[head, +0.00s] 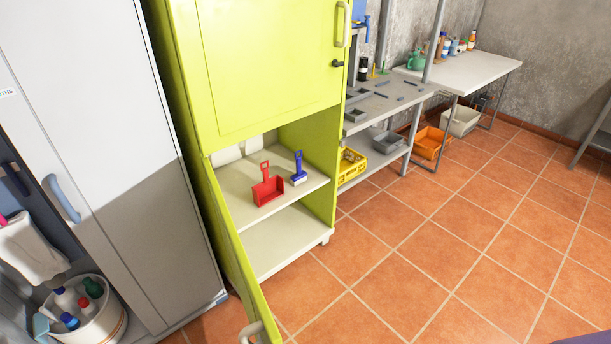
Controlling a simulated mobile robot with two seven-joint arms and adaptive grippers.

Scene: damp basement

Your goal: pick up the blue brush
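The blue brush (299,170) stands on the upper shelf of the yellow-green cabinet's open lower part, near the front edge and toward the right. Its handle points up and its pale bristles rest on the shelf. A red dustpan (268,187) stands just left of it, apart from it. The shelf (240,180) is pale. Neither of my grippers is in the head view.
The lower cabinet door (233,262) is swung open at the left; the upper door (262,65) is closed. A grey locker (110,150) stands left. A shelving unit with a yellow crate (350,170) stands right. The tiled floor (430,250) in front is clear.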

